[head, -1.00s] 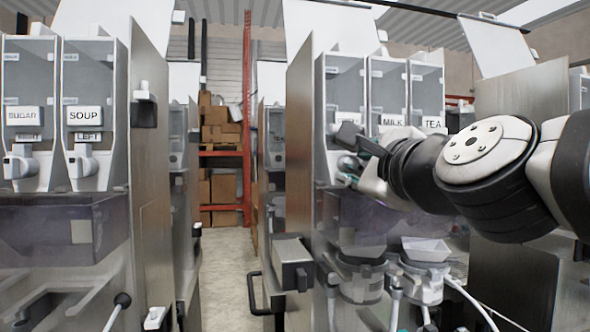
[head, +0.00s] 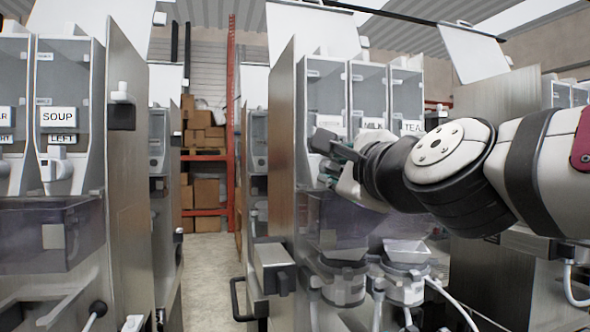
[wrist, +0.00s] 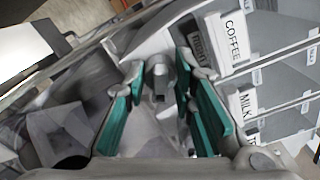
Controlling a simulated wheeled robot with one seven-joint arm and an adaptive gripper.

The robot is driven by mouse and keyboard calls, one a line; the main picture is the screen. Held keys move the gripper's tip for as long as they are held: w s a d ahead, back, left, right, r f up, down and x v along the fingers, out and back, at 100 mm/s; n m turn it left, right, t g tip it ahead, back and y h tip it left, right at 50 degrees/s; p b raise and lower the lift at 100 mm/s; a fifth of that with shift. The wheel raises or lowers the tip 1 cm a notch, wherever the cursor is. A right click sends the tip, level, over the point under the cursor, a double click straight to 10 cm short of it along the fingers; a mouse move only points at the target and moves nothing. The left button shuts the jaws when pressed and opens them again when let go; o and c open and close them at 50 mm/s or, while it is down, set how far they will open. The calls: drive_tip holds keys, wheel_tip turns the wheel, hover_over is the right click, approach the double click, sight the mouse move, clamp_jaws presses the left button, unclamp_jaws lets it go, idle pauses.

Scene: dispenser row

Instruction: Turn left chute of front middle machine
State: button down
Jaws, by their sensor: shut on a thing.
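The front middle machine (head: 310,175) has clear canisters side by side, labelled MILK (head: 374,124) and TEA (head: 412,127). In the wrist view the labels COFFEE (wrist: 232,38) and MILK (wrist: 245,105) show. My gripper (head: 328,148) is at the machine's left canister, in front of its lower part. In the wrist view my gripper (wrist: 159,74) has its teal-padded fingers on both sides of the pale left chute (wrist: 160,84), below the COFFEE label, and is shut on it. In the head view my gripper hides this chute, and my arm covers the others.
Grinder-like cups (head: 343,280) stand below the canisters. A metal box with a black handle (head: 270,268) juts out at the machine's left. Another machine with a SOUP canister (head: 60,115) stands left across a free aisle (head: 208,270). A side panel (head: 490,140) rises behind my arm.

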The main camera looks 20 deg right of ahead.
drive_tip(key=n+b, duration=0.3)
drive_tip(key=n, duration=0.3)
drive_tip(key=shift+f+n, duration=0.1)
drive_tip(key=shift+n, duration=0.2)
drive_tip(key=n+b, duration=0.4)
drive_tip(key=n, duration=0.2)
drive_tip(key=n+b, duration=0.3)
drive_tip(key=n, duration=0.2)
drive_tip(key=shift+n, duration=0.4)
drive_tip(key=shift+n+b, duration=1.35)
drive_tip(key=shift+n, duration=0.95)
drive_tip(key=c, duration=1.7)
unclamp_jaws()
